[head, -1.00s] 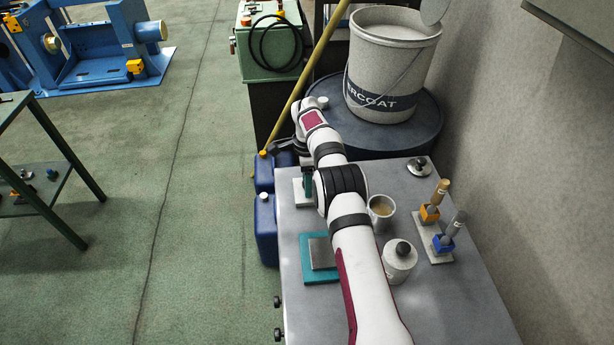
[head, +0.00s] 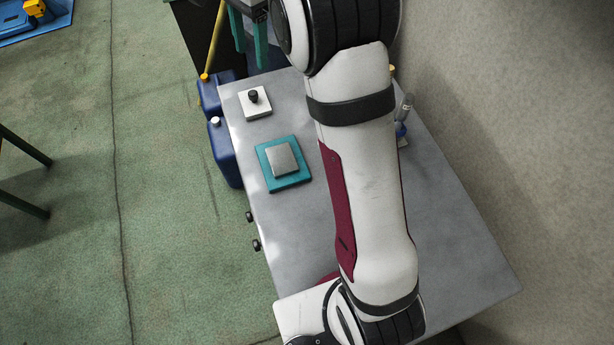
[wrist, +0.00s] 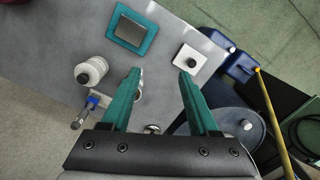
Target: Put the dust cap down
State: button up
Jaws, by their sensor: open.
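What I take to be the dust cap, a small black knob-like piece (head: 253,96), stands upright on a white square plate (head: 262,110) at the table's far left corner. It also shows in the wrist view (wrist: 191,59) on the same plate (wrist: 203,69). My gripper (head: 250,58) is open and empty above and beyond the plate, partly cut by the top edge of the head view. In the wrist view my gripper (wrist: 160,74) has its two teal fingers wide apart, with bare grey table between the tips. The black piece is apart from both fingers.
A teal pad (head: 302,180) with a grey block (head: 283,159) lies nearer on the table. A white jar (wrist: 93,70) and brush stand (wrist: 100,98) are left in the wrist view. Blue containers (head: 224,155), a yellow pole (wrist: 272,115) and a blue drum (wrist: 238,143) stand beside the table.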

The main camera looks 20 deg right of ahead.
jog(key=s+r+n, duration=0.2)
jog(key=s+n, duration=0.2)
jog(key=s, duration=1.3)
jog(key=s+f+n+y, duration=0.1)
jog(key=s+f+n, duration=0.2)
jog(key=s, duration=1.2)
notch_tip(320, 180, down, 3)
jog(key=shift+s+a+f, duration=0.1)
jog(key=shift+s+a, duration=0.25)
jog(key=shift+a, duration=0.05)
